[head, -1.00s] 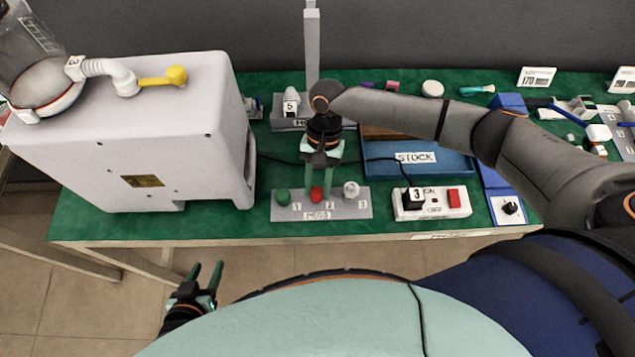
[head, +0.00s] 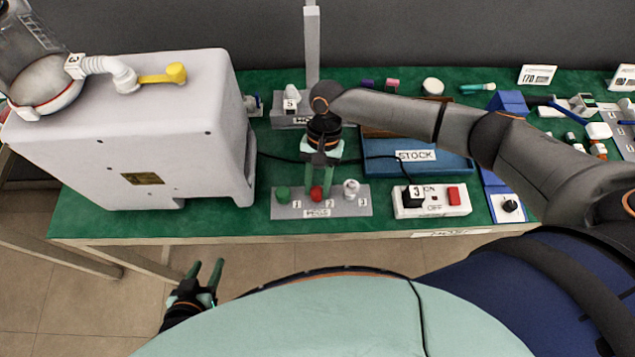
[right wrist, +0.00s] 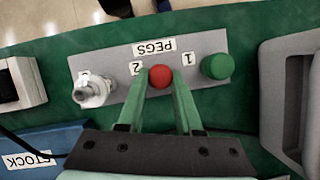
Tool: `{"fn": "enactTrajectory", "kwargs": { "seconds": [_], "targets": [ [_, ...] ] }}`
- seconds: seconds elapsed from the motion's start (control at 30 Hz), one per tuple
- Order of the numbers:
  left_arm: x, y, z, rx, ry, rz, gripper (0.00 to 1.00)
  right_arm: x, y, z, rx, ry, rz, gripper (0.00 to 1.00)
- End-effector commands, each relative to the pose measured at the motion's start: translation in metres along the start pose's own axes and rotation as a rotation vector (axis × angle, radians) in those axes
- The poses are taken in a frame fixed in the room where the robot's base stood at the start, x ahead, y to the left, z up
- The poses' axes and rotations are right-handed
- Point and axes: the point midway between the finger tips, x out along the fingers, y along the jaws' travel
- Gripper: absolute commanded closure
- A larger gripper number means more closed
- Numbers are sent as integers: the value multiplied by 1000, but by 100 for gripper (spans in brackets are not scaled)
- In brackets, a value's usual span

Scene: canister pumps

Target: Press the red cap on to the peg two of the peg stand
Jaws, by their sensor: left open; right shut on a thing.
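The red cap (head: 317,193) is at the middle place of the grey peg stand (head: 345,207), by the label 2. In the right wrist view the red cap (right wrist: 161,77) sits between the fingertips of my right gripper (right wrist: 160,82), which is shut on it. My right gripper (head: 319,187) points down over the stand in the head view. Peg two is hidden under the cap, so I cannot tell how far down the cap sits. A green cap (right wrist: 217,66) is at place 1 and a clear-white piece (right wrist: 93,91) at place 3. My left gripper (head: 206,270) is open and empty, in front of the table.
A big pale machine (head: 130,130) stands left of the stand. A power strip (head: 432,201) is to the right. The blue STOCK tray (head: 440,165) is behind it, with a dark cable nearby. Green table top (head: 230,226) is bare at the front.

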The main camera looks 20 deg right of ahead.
Motion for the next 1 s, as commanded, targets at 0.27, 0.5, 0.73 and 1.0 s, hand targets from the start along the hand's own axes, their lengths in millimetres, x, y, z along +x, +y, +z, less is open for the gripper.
{"fn": "enactTrajectory", "kwargs": {
  "seconds": [0.27,0.5,0.73,1.0],
  "targets": [
    [0,0,0,0,0,0,50,2,0,0,1,0,1,100],
    [0,0,0,0,0,0,50,2,0,0,0,0,1,47],
    [0,0,0,0,0,0,50,1,0,0,0,0,1,31],
    [1,0,1,0,0,0,50,-6,0,-1,1,1,-1,31]
  ]
}}
